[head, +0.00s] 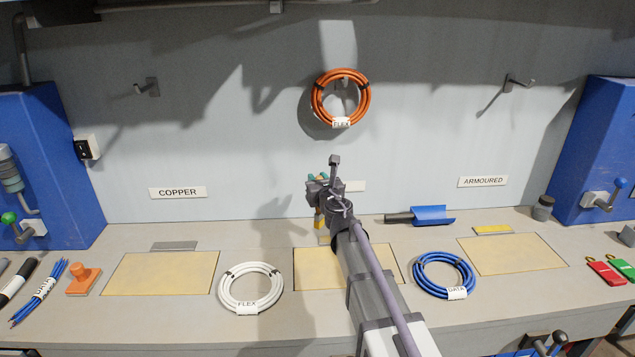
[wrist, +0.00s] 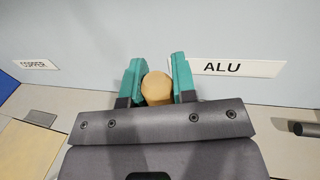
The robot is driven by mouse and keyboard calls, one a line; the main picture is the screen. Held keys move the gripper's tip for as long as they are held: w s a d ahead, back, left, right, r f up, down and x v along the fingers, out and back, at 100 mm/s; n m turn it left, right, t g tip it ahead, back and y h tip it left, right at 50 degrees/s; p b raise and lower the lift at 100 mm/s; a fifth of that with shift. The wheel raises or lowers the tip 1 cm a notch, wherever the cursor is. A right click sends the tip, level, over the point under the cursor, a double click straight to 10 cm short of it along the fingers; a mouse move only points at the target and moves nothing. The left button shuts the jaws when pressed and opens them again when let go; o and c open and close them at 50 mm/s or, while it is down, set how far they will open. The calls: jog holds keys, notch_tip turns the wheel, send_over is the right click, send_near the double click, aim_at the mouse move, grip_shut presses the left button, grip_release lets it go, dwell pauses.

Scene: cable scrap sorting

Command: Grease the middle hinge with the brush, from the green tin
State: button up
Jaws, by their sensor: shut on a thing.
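My gripper (head: 318,178) is in front of the back wall above the middle panel, its teal fingers shut. In the wrist view the fingers (wrist: 158,82) hold a rounded tan thing (wrist: 157,88), seen end-on; it may be the brush handle, but no bristles show. The middle beige panel (head: 315,270) lies below, partly covered by my arm. The bar at its back edge, which may be the middle hinge, is mostly hidden. No green tin can be made out; a small dark grey pot (head: 543,208) stands at the right by the blue cabinet.
A white FLEX coil (head: 251,288) and blue DATA coil (head: 444,276) lie either side of the middle panel. A blue scoop (head: 431,215) lies behind. An orange coil (head: 341,98) hangs on the wall. Left panel (head: 160,274) and right panel (head: 512,255) are clear.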

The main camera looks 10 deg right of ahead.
jog(key=shift+r+p, duration=1.1)
jog(key=shift+r, duration=0.35)
